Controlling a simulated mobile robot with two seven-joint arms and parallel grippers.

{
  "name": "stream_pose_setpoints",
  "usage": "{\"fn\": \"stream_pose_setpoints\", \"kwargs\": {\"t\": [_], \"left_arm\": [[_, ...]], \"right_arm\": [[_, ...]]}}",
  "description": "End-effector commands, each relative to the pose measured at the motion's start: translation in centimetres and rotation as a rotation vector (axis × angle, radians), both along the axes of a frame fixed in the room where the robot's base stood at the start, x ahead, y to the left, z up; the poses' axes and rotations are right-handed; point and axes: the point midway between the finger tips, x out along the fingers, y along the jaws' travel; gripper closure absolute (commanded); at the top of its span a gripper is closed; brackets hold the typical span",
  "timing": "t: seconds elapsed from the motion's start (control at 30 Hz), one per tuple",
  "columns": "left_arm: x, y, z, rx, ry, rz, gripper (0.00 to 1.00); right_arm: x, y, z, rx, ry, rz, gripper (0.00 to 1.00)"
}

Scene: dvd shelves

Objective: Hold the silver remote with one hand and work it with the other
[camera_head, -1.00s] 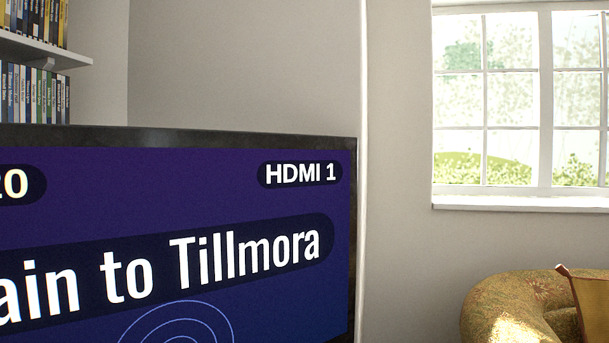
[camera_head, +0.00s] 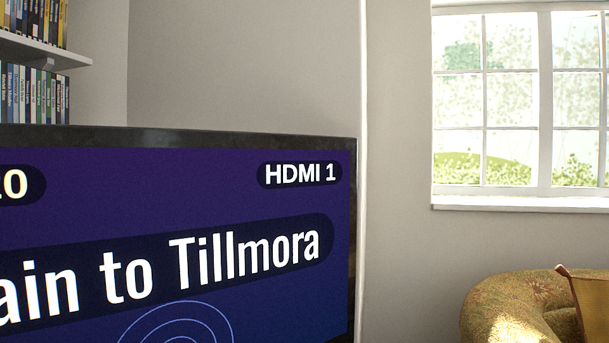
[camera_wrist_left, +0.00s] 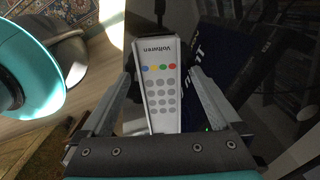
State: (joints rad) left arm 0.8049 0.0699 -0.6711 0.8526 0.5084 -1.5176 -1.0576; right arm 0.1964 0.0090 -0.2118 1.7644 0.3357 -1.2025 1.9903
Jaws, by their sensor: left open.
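The silver remote (camera_wrist_left: 162,105) shows in the left wrist view. My left gripper (camera_wrist_left: 161,76) is open, with one finger on each side of the remote in the picture. I cannot tell whether the fingers touch it. A dark part (camera_wrist_left: 159,14) lies at the remote's far end; I cannot tell whether it is my right gripper. In the head view neither gripper shows. The television (camera_head: 200,215) there reads "HDMI 1" and "ain to Tillmora", cut off at the left.
A shelf (camera_head: 45,52) with several DVD cases hangs at the upper left. A patterned armchair (camera_head: 515,305) with a cushion stands at the lower right, below a window (camera_head: 490,125). A rug (camera_wrist_left: 70,12) shows at the top left of the wrist view.

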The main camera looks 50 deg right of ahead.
Motion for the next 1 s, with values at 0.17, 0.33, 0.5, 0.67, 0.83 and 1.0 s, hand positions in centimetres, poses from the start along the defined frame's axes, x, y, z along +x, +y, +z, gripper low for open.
{"fn": "stream_pose_setpoints", "kwargs": {"t": [0.17,0.33,0.5,0.67,0.83,1.0], "left_arm": [[0.0,0.0,0.0,0.0,0.0,0.0,0.03],[0.1,0.0,1.1,-0.002,-0.002,-0.001,0.03],[0.1,0.0,3.8,-0.002,-0.004,0.0,0.03],[0.1,0.0,7.3,-0.001,-0.006,-0.001,0.03],[0.1,0.0,10.3,-0.001,-0.004,0.0,0.03],[0.0,0.0,11.8,0.0,-0.001,0.0,0.03]], "right_arm": [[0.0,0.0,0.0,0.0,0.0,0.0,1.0],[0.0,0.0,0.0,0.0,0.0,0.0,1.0],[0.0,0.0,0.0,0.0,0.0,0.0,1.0],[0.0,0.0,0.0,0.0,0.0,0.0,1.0],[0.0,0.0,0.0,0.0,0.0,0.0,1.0],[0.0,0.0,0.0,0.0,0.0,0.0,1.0]]}}
